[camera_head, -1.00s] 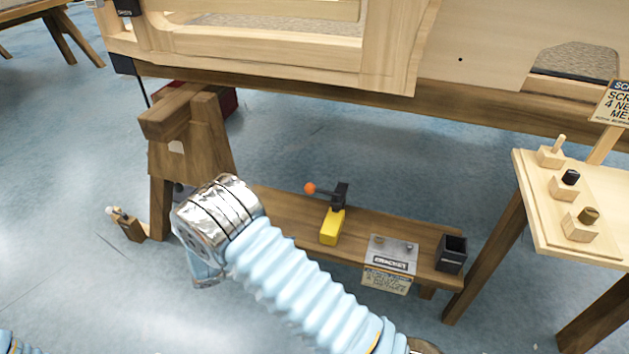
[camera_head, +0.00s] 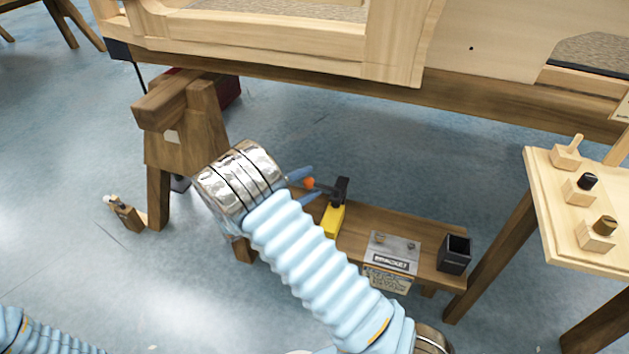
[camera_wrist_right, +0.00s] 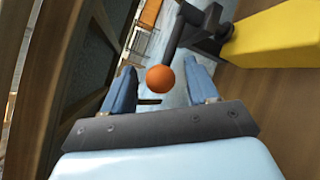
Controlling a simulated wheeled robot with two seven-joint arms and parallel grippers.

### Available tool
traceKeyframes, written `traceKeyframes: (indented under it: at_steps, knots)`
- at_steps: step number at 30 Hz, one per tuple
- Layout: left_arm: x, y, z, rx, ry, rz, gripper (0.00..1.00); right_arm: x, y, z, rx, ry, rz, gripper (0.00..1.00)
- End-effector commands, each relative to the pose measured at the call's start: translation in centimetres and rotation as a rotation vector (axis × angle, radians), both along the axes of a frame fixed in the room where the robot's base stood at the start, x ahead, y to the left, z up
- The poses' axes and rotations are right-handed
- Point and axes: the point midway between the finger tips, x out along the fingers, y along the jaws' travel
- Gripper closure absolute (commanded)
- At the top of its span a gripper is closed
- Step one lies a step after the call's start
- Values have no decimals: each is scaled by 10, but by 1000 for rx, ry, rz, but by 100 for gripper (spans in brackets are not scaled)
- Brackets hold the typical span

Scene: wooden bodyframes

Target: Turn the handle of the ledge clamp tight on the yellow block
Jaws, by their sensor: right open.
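The ledge clamp (camera_head: 341,190) is black and stands on a low wooden ledge, with the yellow block (camera_head: 333,221) at it. Its handle ends in an orange ball (camera_head: 310,183). My right gripper (camera_head: 307,185) is open, its blue fingers reaching to the ball from the left. In the right wrist view the orange ball (camera_wrist_right: 160,79) lies between the two spread fingers of the gripper (camera_wrist_right: 163,85), apparently untouched. The black clamp (camera_wrist_right: 205,28) and the yellow block (camera_wrist_right: 278,37) are at upper right there. My left gripper is out of view; only its sleeve shows at lower left.
On the wooden ledge (camera_head: 405,228), a bracket plate (camera_head: 395,252) and a black open box (camera_head: 455,254) stand right of the clamp. A wooden trestle (camera_head: 185,140) is at left. A large wooden frame (camera_head: 300,50) overhangs the back. A side table (camera_head: 560,225) stands at right.

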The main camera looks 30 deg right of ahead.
Motion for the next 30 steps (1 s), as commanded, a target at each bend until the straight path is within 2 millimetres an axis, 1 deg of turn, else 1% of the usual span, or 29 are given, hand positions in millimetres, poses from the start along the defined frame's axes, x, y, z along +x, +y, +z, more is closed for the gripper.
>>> traceKeyframes:
  at_steps: [1,3,6,15,16,27,30]
  knots:
    - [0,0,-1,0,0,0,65,1,-8,-1,1,0,-2,41]
    - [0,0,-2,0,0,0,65,2,-16,-1,0,0,-1,41]
    - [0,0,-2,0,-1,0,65,3,-23,0,1,0,-1,41]
    - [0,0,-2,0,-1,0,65,3,-26,0,1,1,0,41]
    - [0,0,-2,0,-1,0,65,3,-26,0,1,1,0,43]
    - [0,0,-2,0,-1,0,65,3,-26,0,1,0,1,100]
    - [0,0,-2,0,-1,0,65,3,-26,0,0,1,1,100]
